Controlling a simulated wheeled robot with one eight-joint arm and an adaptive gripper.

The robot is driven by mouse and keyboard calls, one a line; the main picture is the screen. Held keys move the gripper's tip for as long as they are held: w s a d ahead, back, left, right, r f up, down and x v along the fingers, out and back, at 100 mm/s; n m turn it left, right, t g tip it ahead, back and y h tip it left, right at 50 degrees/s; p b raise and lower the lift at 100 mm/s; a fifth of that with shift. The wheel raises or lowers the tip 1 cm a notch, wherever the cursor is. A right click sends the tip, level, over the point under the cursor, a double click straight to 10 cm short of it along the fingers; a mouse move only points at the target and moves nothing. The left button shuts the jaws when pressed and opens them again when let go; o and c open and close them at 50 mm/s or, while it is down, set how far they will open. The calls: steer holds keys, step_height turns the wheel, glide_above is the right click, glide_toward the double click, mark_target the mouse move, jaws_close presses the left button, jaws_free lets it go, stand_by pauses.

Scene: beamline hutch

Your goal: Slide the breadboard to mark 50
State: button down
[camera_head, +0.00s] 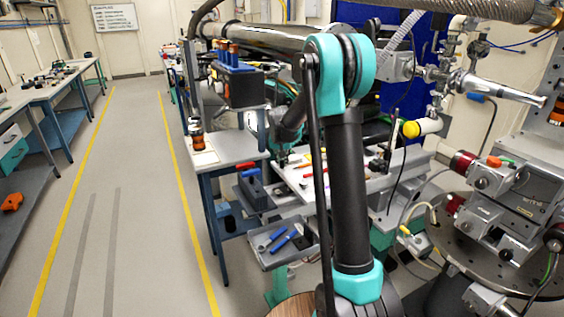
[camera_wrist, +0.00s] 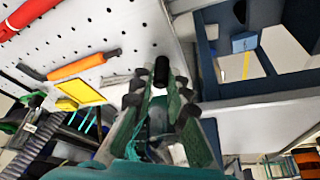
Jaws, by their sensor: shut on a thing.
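The breadboard (camera_wrist: 120,28) is a white plate with rows of small holes. It fills the upper left of the wrist view, and it also shows in the head view behind my arm. My gripper (camera_wrist: 160,92) is shut on a black knob (camera_wrist: 161,68) at the breadboard's edge; the teal finger pads lie on either side of it. In the head view my gripper (camera_head: 281,157) is small and dark, over the board's left edge. I cannot make out a scale or mark 50 in either view.
An orange-handled tool (camera_wrist: 85,64) and a yellow piece (camera_wrist: 80,90) lie on the breadboard. A grey tray (camera_head: 278,255) with blue-handled tools sits below. Metal beamline equipment (camera_head: 495,178) crowds the right. The floor aisle (camera_head: 135,200) at left is clear.

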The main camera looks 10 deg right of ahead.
mark_target(298, 160)
steer(key=shift+d, duration=0.1)
steer(key=d, duration=0.2)
steer(key=w+d, duration=0.1)
steer(key=d, duration=0.1)
steer(key=w+d, duration=0.1)
steer(key=d, duration=0.2)
steer(key=shift+w, duration=0.2)
steer(key=shift+r, duration=0.1)
steer(key=c, duration=1.5)
jaws_free()
steer(key=shift+d, duration=0.15)
steer(key=shift+c, duration=0.2)
steer(key=shift+o, duration=0.2)
steer(key=shift+s+r, duration=0.15)
steer(key=shift+r, duration=0.1)
steer(key=v, duration=1.1)
steer(key=shift+r, duration=0.2)
